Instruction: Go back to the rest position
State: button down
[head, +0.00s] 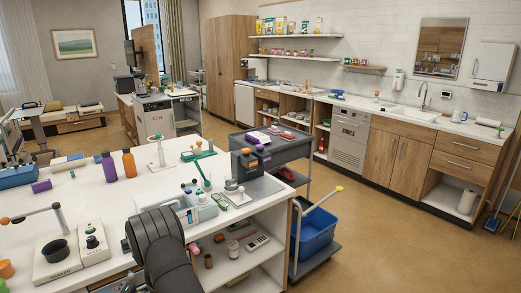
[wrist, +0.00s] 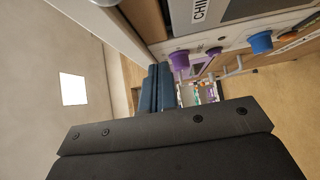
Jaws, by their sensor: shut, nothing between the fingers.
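My gripper (wrist: 158,72) shows in the wrist view as two dark blue fingers side by side beyond a broad dark plate. The fingers are together with nothing between them. They point away into the room and touch nothing that I can see. In the head view a dark, ribbed part of my arm stands at the bottom, in front of the white bench (head: 116,196). The gripper itself cannot be made out there.
Bottles, including an orange one (head: 129,164) and a purple one (head: 109,167), and several devices crowd the bench. A grey cart (head: 270,145) and a blue bin (head: 315,232) stand right of it. Open floor (head: 400,245) lies beyond. The wrist view shows a labelled device (wrist: 240,12) nearby.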

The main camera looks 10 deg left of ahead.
jog(key=shift+w+a, duration=1.1)
jog(key=shift+w, duration=0.1)
